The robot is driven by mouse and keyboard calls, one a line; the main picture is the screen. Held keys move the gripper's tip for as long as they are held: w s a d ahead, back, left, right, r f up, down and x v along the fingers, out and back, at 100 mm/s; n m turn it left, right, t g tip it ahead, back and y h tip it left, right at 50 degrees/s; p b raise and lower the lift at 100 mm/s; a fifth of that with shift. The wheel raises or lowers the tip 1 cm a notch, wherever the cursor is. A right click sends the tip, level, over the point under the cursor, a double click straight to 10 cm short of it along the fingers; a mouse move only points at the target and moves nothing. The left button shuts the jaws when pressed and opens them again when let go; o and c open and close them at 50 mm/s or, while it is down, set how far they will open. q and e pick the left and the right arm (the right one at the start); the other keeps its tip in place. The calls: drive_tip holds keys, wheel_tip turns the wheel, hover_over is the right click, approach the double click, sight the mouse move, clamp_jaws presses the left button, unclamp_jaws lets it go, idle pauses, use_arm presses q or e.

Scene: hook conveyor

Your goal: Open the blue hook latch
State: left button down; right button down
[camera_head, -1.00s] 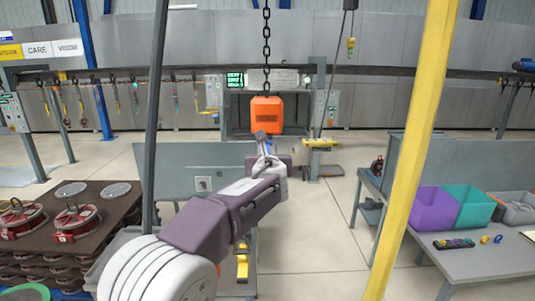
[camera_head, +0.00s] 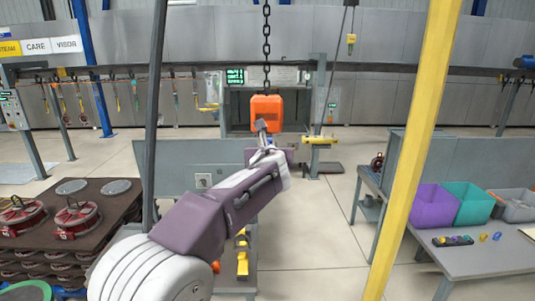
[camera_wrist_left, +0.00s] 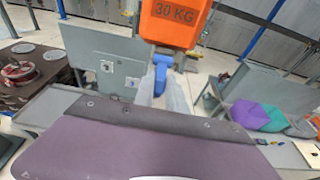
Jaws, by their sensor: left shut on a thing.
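An orange hoist block (camera_head: 266,113) hangs from a chain in the middle of the head view. It also shows at the top of the left wrist view (camera_wrist_left: 174,22), marked "30 KG". The blue hook latch (camera_wrist_left: 160,76) shows just under the block in the left wrist view. My left gripper (camera_wrist_left: 163,92) is shut on the latch, with its fingers on either side of the blue part. In the head view the left gripper (camera_head: 264,142) is just below the block, and the latch is small and partly hidden there. My right gripper is in neither view.
A black chain (camera_head: 266,45) runs up from the block. A yellow post (camera_head: 413,150) and a grey pole (camera_head: 154,120) stand close in front. A grey bench (camera_head: 490,262) holds purple and teal bins at right. Stacked dark pallets (camera_head: 115,212) stand at left.

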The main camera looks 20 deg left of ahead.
sight(268, 141)
use_arm(q)
drive_tip(key=shift+r, duration=0.3)
drive_tip(key=shift+s+r, duration=0.25)
drive_tip(key=shift+r, duration=0.95)
drive_tip(key=shift+w+r, duration=0.15)
drive_tip(key=shift+r, duration=0.5)
drive_tip(key=shift+w+r, duration=0.15)
drive_tip(key=shift+r, duration=0.45)
